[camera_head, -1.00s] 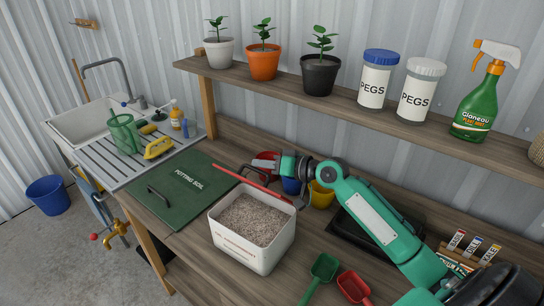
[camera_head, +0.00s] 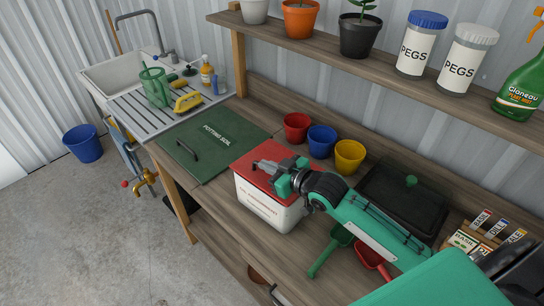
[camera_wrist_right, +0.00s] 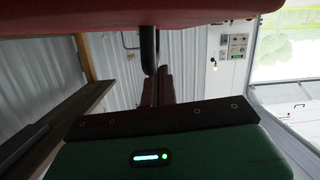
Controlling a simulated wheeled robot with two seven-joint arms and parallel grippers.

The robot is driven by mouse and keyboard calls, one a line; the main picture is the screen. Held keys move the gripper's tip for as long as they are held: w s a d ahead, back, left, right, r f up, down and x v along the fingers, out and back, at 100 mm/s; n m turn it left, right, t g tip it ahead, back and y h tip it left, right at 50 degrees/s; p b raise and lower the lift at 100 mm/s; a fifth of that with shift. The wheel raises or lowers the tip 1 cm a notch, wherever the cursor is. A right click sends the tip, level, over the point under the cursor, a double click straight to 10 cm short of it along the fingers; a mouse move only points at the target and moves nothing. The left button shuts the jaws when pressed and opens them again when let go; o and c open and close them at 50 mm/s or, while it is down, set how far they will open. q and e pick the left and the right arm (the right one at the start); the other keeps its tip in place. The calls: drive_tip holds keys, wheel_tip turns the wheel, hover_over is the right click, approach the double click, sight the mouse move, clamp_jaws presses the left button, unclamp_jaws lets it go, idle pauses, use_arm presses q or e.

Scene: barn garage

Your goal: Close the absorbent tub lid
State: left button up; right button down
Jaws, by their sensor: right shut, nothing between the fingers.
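The absorbent tub (camera_head: 268,207) is a white box on the wooden bench, with dark lettering on its front. Its red lid (camera_head: 259,157) now lies over the top, looking flat and covering the opening; the grey contents are hidden. My right gripper (camera_head: 262,165) is shut and empty, on or just above the lid; I cannot tell if it touches. In the right wrist view a red surface (camera_wrist_right: 130,15), likely the lid, fills the top edge close to the gripper's shut fingers (camera_wrist_right: 150,70). My left gripper is not in view.
A green potting soil board (camera_head: 212,146) lies left of the tub. Red (camera_head: 297,127), blue (camera_head: 321,141) and yellow (camera_head: 349,156) pots stand behind. Green (camera_head: 331,248) and red (camera_head: 371,256) scoops lie to the right, near a black tray (camera_head: 403,197). A shelf (camera_head: 330,58) runs above.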

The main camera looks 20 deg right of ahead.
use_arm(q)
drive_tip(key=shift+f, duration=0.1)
use_arm(e)
drive_tip(key=shift+s+a+f, duration=0.1)
drive_tip(key=shift+a+f, duration=0.15)
drive_tip(key=shift+f, duration=0.3)
